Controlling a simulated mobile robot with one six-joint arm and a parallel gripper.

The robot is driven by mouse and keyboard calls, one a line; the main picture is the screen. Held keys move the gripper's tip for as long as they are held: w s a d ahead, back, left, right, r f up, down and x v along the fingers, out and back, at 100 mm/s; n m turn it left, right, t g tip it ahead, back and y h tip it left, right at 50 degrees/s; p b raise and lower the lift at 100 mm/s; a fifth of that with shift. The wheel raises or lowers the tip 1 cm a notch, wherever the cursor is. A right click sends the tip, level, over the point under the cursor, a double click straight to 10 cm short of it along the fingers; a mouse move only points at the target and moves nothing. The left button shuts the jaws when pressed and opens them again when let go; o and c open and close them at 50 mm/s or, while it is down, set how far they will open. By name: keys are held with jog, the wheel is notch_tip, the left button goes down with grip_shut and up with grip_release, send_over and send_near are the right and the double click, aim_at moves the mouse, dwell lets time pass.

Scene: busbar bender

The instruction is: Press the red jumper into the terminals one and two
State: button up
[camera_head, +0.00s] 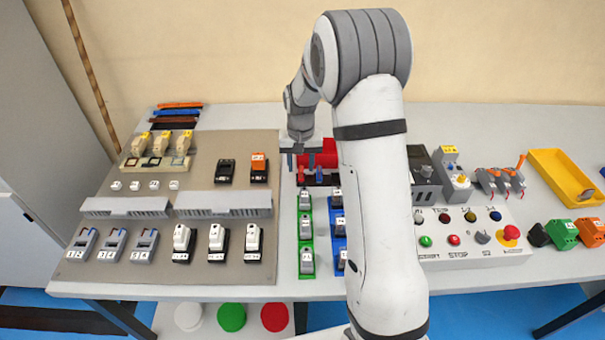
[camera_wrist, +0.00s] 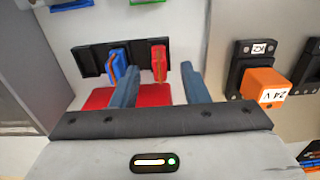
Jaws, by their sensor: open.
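The red jumper (camera_wrist: 158,62) stands upright in a black holder (camera_wrist: 93,62) beside a blue jumper (camera_wrist: 116,64). In the head view the red jumper (camera_head: 301,173) is partly hidden below my gripper (camera_head: 302,160). In the wrist view my gripper (camera_wrist: 158,72) is open, with the red jumper between and just beyond its two fingers. The left finger overlaps the blue jumper in the picture; contact cannot be told. Terminal blocks stand on a green base (camera_head: 306,273) and a blue base (camera_head: 340,215). Their numbers are too small to read.
A red block (camera_head: 325,152) sits behind the holder. A panel (camera_head: 230,190) with several modules lies left, including an orange 24V module (camera_wrist: 265,86). A button box (camera_head: 475,228) and yellow tray (camera_head: 545,165) are right. My arm hides the table's middle.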

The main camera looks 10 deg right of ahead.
aim_at(301, 169)
jog(key=shift+f, duration=1.5)
jog(key=shift+c, duration=0.3)
grip_shut()
